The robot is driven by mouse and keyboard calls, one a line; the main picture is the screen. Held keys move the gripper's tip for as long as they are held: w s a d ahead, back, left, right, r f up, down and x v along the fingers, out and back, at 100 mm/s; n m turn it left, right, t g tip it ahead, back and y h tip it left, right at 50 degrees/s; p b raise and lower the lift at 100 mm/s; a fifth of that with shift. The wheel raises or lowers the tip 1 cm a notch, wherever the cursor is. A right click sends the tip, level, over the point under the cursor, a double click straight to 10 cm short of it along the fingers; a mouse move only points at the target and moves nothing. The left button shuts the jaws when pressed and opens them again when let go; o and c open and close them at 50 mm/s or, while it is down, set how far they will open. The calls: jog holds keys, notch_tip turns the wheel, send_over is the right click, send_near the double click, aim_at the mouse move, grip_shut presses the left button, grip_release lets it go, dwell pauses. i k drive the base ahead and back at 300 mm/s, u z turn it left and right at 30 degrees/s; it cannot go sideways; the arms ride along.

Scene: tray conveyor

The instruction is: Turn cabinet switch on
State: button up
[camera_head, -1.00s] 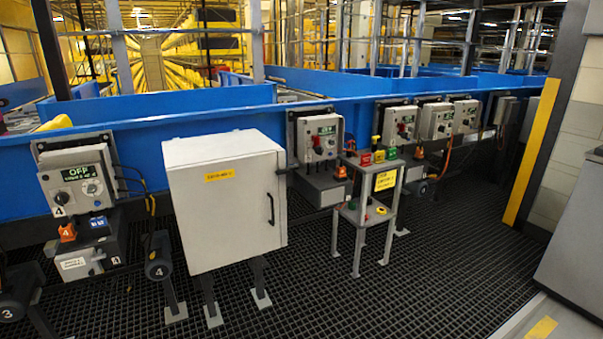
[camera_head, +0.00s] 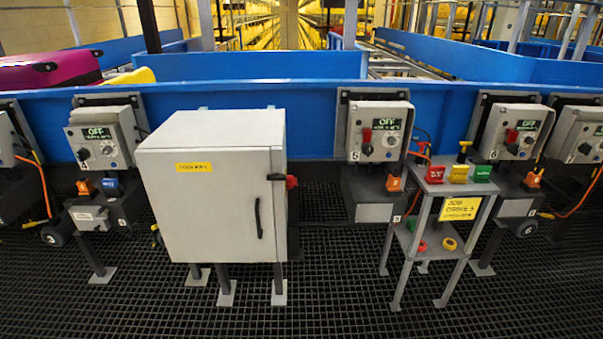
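The grey cabinet (camera_head: 208,218) stands on short legs left of the middle, its door shut. It has a yellow label (camera_head: 193,167) and a black vertical door handle (camera_head: 258,219). A red switch handle (camera_head: 291,181) with a black part beside it sticks out at the cabinet's right edge, in the upper half. It is small and I cannot tell its setting. My gripper is not in view.
Control boxes with OFF displays (camera_head: 98,133) (camera_head: 389,124) line the blue conveyor wall (camera_head: 240,95). A small grey stand (camera_head: 466,194) with red, yellow and green items stands to the right. The dark grated floor in front is clear.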

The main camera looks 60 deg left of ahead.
aim_at(291, 182)
jog(key=u, duration=0.45)
jog(key=i, duration=0.95)
jog(key=u, duration=1.65)
jog(key=i, duration=0.85)
jog(key=u, duration=0.7)
jog(key=k, duration=0.5)
jog(key=u, duration=0.1)
jog(key=i, duration=0.5)
